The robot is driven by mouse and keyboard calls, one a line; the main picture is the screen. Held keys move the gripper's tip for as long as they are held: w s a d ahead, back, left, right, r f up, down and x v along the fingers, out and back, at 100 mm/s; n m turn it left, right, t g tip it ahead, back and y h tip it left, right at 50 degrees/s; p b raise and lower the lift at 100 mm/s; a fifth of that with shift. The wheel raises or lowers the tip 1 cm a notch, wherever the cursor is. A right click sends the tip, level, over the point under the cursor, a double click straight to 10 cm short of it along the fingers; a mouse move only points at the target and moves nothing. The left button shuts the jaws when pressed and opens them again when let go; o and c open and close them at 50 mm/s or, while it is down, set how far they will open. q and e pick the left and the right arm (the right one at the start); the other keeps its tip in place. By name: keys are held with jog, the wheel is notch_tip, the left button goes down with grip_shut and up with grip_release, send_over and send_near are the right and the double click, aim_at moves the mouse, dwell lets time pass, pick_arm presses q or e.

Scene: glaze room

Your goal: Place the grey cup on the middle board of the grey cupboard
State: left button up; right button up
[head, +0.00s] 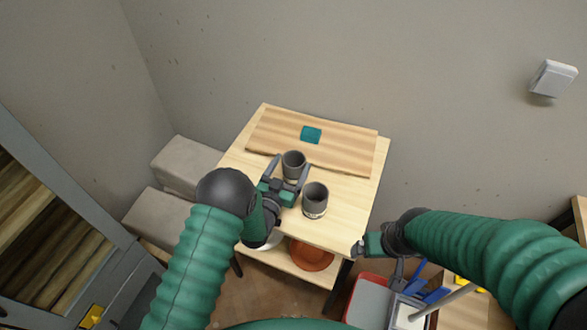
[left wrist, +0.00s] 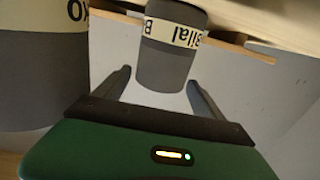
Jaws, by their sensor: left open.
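Two grey cups with pale name bands stand on the wooden table. The farther cup (head: 293,162) is between the spread fingers of my left gripper (head: 289,172), which is open. In the left wrist view this cup (left wrist: 165,65) stands ahead between the fingers, its band reading "Bilal". The nearer cup (head: 316,198) stands just right of my left gripper; a grey cup (left wrist: 35,80) also fills the left of the wrist view, its band partly cut off. A grey cupboard (head: 58,185) with wooden boards inside is at the left edge, partly cut off. My right gripper (head: 364,246) is by the table's right front corner; its fingers are unclear.
A wooden board (head: 350,150) with a teal piece (head: 311,135) lies at the table's back. An orange dish (head: 311,255) is on the shelf below. Grey blocks (head: 183,165) stand left of the table (head: 362,190). A red-and-grey bin (head: 368,302) stands at lower right.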

aim_at(300, 153)
pick_arm(q)
jog(key=x, duration=0.3)
jog(key=shift+d, duration=0.3)
jog(key=shift+a, duration=0.4)
jog(key=shift+c, duration=0.3)
jog(key=shift+s+a, duration=0.1)
jog(key=shift+a, duration=0.1)
jog(key=c, duration=0.5)
jog(key=shift+d, duration=0.3)
grip_shut()
